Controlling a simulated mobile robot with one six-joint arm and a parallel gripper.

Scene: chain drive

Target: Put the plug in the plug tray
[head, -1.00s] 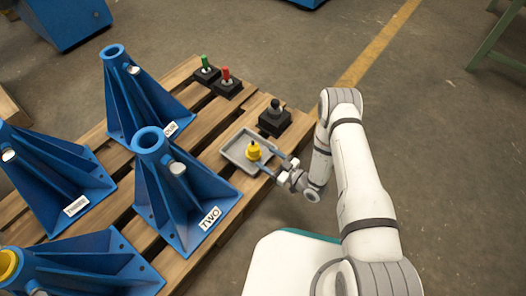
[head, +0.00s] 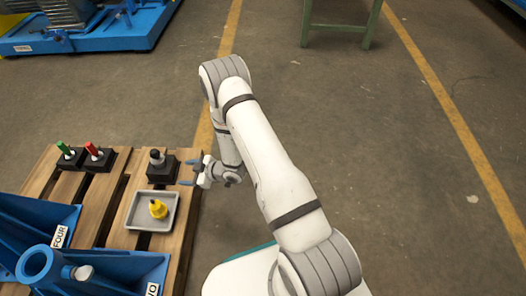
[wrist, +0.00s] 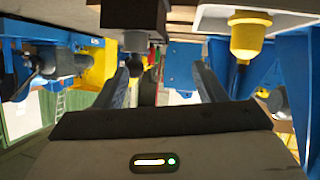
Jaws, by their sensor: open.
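The yellow plug (head: 158,209) stands upright inside the grey plug tray (head: 133,213) on the wooden pallet. In the wrist view, which looks upside down, the plug (wrist: 247,40) hangs at upper right below the pale tray (wrist: 212,18). My gripper (head: 187,172) is open and empty at the pallet's right edge, up and right of the tray and apart from the plug. Its two fingers (wrist: 162,82) show spread in the wrist view with nothing gripped between them.
A black block with a dark knob (head: 157,157) stands just left of my fingertips. Red (head: 93,149) and green (head: 64,149) handled pieces sit farther left. Blue stands (head: 38,265) fill the lower left. The floor right of the pallet is clear.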

